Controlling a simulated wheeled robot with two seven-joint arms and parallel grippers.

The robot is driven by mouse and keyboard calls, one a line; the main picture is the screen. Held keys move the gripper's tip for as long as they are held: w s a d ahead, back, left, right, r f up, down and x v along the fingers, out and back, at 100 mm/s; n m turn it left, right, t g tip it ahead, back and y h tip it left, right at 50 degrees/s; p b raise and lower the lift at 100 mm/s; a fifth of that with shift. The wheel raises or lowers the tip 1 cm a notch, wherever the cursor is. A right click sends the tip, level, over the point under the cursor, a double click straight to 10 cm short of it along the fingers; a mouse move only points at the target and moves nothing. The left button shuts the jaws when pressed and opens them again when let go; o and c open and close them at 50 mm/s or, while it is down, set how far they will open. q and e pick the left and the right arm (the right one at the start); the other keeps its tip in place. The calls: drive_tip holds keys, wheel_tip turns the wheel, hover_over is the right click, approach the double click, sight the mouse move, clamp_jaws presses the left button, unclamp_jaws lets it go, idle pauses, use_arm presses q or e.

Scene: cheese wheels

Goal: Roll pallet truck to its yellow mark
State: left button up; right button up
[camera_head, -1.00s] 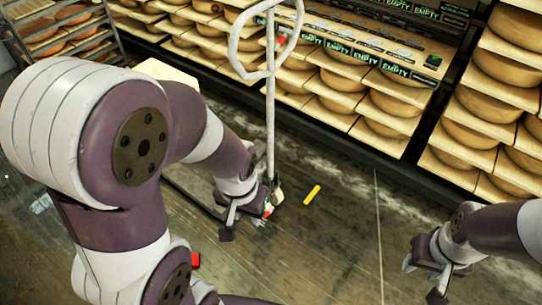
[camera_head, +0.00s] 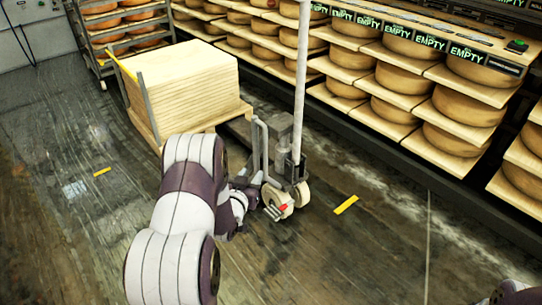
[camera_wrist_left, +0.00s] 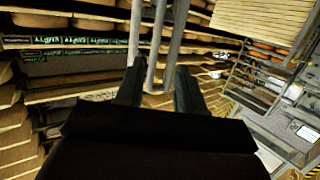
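The pallet truck (camera_head: 281,140) stands on the floor with its tall grey handle upright and its wheels (camera_head: 278,201) toward me. A yellow mark (camera_head: 345,204) lies on the floor just right of the wheels, apart from them. A second yellow mark (camera_head: 102,171) lies further left. My left gripper (camera_head: 250,188) is low beside the truck's near end, partly hidden by my arm. In the left wrist view its dark fingers (camera_wrist_left: 159,88) are apart, with grey truck bars (camera_wrist_left: 157,55) in or behind the gap; contact cannot be told. My right gripper is out of view.
A stack of pale boards (camera_head: 185,85) rests on the truck's far side. Shelves of cheese wheels (camera_head: 400,95) line the back and right. A rack (camera_head: 125,30) stands at the back left. The floor to the left and in front is clear.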

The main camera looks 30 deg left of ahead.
sight(265, 140)
use_arm(q)
drive_tip(key=w+r+b, duration=0.1)
drive_tip(key=w, duration=0.3)
drive_tip(key=w+a+r+t+b, duration=0.1)
drive_tip(key=w+b, duration=0.1)
drive_tip(key=w, duration=0.2)
drive_tip(key=w+a+r+t+b, duration=0.1)
drive_tip(key=w+r+b, duration=0.1)
drive_tip(key=w, duration=0.2)
drive_tip(key=shift+w, duration=0.25)
drive_tip(key=shift+w+a+r, duration=0.1)
drive_tip(key=shift+w+a, duration=0.05)
drive_tip(key=shift+w, duration=0.2)
clamp_jaws()
